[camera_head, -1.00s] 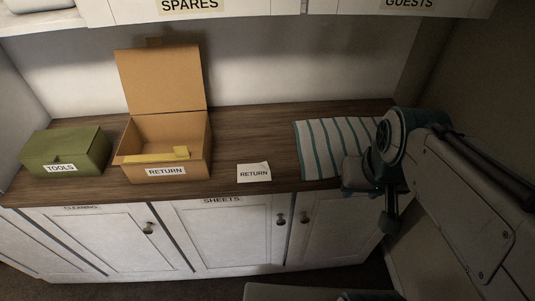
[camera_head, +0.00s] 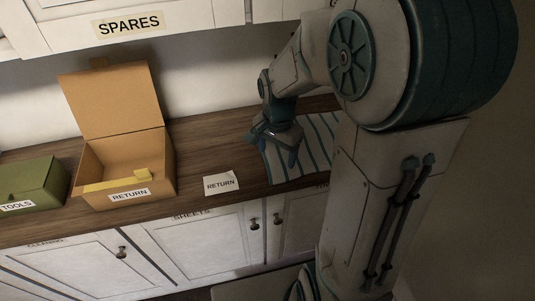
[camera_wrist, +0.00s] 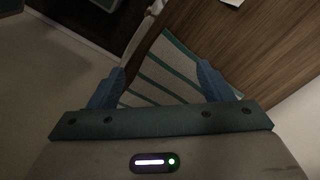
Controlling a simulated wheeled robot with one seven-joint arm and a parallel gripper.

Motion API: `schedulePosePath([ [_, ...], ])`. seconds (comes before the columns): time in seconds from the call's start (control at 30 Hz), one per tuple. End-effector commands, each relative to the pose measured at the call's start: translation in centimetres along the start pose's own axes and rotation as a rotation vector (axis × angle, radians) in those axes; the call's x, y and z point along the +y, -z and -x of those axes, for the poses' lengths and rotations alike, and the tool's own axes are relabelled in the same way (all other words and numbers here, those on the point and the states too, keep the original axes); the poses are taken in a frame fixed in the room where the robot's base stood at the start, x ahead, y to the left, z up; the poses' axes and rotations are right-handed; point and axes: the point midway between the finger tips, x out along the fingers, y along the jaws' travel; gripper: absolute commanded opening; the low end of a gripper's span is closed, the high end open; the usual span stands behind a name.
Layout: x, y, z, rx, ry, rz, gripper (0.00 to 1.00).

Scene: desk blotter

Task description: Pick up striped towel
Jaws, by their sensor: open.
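The striped towel (camera_head: 315,138) is white with green-teal stripes. It lies flat on the right part of the wooden counter, partly hidden behind my arm in the head view. My gripper (camera_head: 275,158) is over the towel's left part, pointing down. In the wrist view the towel (camera_wrist: 165,72) shows between the two blue fingers of my gripper (camera_wrist: 165,85), which are spread apart and hold nothing. I cannot tell how far the fingertips are above the cloth.
A green TOOLS box (camera_head: 35,183) stands at the left. A white RETURN card (camera_head: 221,183) lies left of the towel. Cabinets (camera_head: 180,20) hang above.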

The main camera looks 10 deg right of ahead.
Motion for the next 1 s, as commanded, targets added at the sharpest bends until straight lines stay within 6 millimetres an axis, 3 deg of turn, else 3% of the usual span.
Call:
schedulePosePath([
  [0.2, -1.0, 1.0, -2.0, -0.030, -0.021, -0.127, 0.73],
  [0.47, -1.0, 1.0, -3.5, -0.032, -0.023, -0.142, 0.73],
  [1.0, -0.9, 0.8, -10.9, -0.031, -0.023, -0.139, 0.73],
])
